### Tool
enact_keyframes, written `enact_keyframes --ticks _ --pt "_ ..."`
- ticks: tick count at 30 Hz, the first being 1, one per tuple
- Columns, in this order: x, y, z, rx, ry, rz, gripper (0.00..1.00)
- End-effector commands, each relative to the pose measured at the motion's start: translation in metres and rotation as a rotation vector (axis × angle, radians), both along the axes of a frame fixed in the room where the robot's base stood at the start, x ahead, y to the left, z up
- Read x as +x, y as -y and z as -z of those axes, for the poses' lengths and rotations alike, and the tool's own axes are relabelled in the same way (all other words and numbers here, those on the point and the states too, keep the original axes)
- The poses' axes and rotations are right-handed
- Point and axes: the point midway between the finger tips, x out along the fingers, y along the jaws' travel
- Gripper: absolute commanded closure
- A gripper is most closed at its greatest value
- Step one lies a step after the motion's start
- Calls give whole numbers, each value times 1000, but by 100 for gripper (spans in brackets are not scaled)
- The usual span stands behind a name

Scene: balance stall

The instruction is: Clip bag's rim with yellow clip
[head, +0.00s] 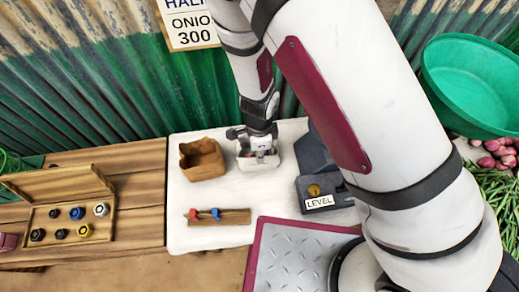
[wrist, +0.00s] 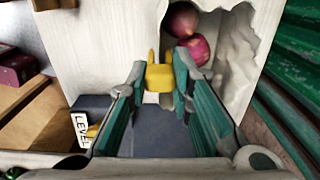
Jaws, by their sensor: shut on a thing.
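My gripper (wrist: 159,82) is shut on the yellow clip (wrist: 158,76), which sits between its fingertips. In the head view my gripper (head: 259,152) points down low over the white board. A pale bag (wrist: 232,50) with a wavy, jagged rim lies just beyond the fingertips in the wrist view, with dark pink onions (wrist: 188,35) inside its opening. The clip is close to the near edge of this opening; whether it touches the rim I cannot tell.
A brown open container (head: 203,163) stands left of my gripper. A grey device labelled LEVEL (head: 319,188) stands close on the right. A wooden rack (head: 236,217) holds a red clip (head: 193,214) and a blue clip (head: 216,213) in front. The green corrugated wall (head: 100,90) is behind.

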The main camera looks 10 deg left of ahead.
Motion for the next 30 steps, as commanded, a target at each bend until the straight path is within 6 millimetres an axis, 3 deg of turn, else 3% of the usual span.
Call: enact_keyframes --ticks 2,3,6,15,19,30 --pt "0 0 0 0 0 0 91" --pt "0 0 0 0 0 0 75" --pt "0 0 0 0 0 0 56" --pt "0 0 -1 0 0 -1 56" --pt "0 -1 -10 2 2 -3 56" --pt "0 -2 -82 3 3 -4 56"
